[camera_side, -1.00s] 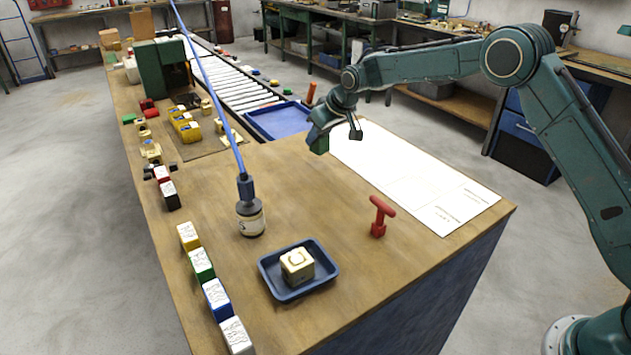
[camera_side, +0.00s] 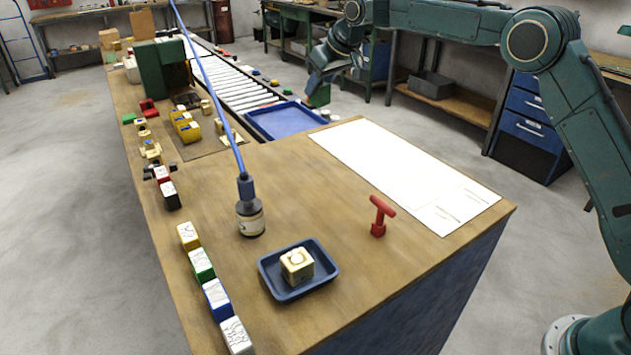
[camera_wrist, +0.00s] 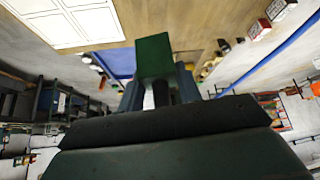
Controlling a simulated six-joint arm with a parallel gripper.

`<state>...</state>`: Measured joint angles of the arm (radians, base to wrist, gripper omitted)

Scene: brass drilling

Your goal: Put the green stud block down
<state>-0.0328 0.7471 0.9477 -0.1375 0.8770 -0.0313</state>
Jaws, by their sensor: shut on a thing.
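My gripper (camera_side: 321,84) is shut on the green stud block (camera_side: 319,97) in the side view. In the wrist view the green block (camera_wrist: 153,56) stands out in front of the jaws (camera_wrist: 158,92), with one flat face to the camera. Its studs cannot be made out.
A white sheet (camera_side: 390,165) lies on the bench, clear of objects. A red T-handle tool (camera_side: 380,216) stands upright near the front. A small blue tray (camera_side: 325,262) holds a cream block (camera_side: 297,265).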

